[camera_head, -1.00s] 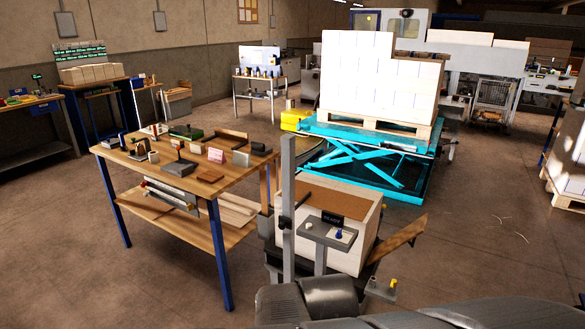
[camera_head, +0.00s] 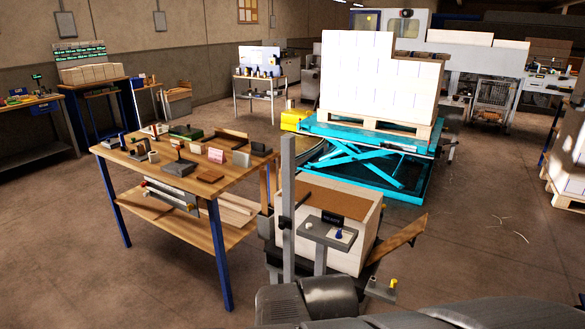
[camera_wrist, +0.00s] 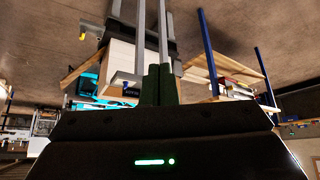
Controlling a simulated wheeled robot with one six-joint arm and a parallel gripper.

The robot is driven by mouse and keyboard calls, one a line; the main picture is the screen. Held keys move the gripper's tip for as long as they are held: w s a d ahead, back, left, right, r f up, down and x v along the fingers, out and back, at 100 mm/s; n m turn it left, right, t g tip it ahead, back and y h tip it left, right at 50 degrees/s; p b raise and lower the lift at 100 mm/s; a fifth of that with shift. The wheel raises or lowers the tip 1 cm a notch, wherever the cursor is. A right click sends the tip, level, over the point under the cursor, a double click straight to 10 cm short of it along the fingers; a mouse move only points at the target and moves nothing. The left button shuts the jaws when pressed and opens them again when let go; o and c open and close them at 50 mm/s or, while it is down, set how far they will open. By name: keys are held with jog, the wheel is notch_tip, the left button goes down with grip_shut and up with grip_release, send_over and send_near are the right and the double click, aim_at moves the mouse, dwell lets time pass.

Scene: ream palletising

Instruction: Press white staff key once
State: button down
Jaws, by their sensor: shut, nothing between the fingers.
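A small grey control panel (camera_head: 326,238) stands on a post beside a white box-shaped stand. It bears a dark display (camera_head: 332,218), a small round white key (camera_head: 309,225) at its left, and a blue knob-like piece (camera_head: 339,234) on a white patch. The panel also shows, upside down, in the wrist view (camera_wrist: 122,79), left of my fingers; the key is too small to make out there. My gripper (camera_wrist: 159,68) is shut and empty, its dark fingers together. Its fingertips are not visible in the head view, and I cannot tell their distance from the key.
A wooden workbench (camera_head: 225,178) with several tools stands left of the panel. A grey upright post (camera_head: 288,210) rises just left of it. A turquoise lift table (camera_head: 400,180) holds a pallet of white reams (camera_head: 370,85) behind. The floor at right is mostly clear.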

jog(key=shift+w, duration=0.1)
jog(key=w+a+r+n+t+y+b, duration=0.1)
jog(key=w+a+n+t+b, duration=0.1)
jog(key=w+n, duration=0.65)
jog(key=w+a+r+n+t+b, duration=0.1)
jog(key=w+a+r+n, duration=0.1)
jog(key=w+n, duration=0.65)
jog(key=w+a+f+n+g+y+b, duration=0.1)
jog(key=w+a+f+n+g+y, duration=0.1)
jog(key=a+n, duration=0.6)
jog(key=w+a+f+n+g+y+b, duration=0.2)
jog(key=w+a+f+n, duration=0.5)
jog(key=n, duration=0.4)
jog(key=shift+w+a+f+y, duration=0.3)
jog(key=shift+a+f+y, duration=0.25)
jog(key=shift+y, duration=0.35)
